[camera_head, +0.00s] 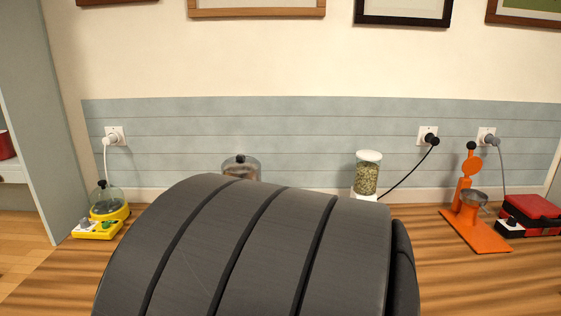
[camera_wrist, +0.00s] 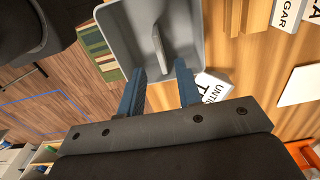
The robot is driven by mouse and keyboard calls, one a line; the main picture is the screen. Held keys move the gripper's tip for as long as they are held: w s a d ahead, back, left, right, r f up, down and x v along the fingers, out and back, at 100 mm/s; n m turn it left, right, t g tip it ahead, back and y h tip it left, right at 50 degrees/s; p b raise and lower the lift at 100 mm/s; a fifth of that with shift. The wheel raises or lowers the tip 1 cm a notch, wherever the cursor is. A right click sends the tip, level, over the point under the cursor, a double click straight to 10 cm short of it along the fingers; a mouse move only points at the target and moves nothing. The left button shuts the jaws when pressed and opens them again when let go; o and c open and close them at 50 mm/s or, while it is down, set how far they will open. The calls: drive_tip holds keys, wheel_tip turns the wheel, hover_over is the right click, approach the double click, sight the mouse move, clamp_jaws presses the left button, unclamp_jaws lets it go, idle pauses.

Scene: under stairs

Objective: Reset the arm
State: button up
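My gripper (camera_wrist: 161,68) shows in the wrist view with its two blue fingers apart and nothing between the tips. Beyond the tips is a grey tray (camera_wrist: 118,42) with raised walls and a grey upright piece across its middle. The fingertips overlap the tray's near edge in the picture; I cannot tell if they touch it. My gripper is not visible in the head view.
A large dark grey ribbed form hides the head view's middle. Behind it stand a yellow appliance (camera_head: 103,222), a glass jar (camera_head: 367,175), an orange stand (camera_head: 468,225) and a red case (camera_head: 530,211). A white lettered block (camera_wrist: 213,86) lies beside the tray.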

wheel_tip(320, 180, up, 15)
wheel_tip(320, 180, down, 17)
drive_tip(key=shift+f, duration=0.1)
wheel_tip(320, 180, up, 6)
drive_tip(key=a, duration=1.9)
drive_tip(key=f, duration=1)
drive_tip(key=shift+s+d, duration=0.35)
drive_tip(key=shift+s, duration=0.05)
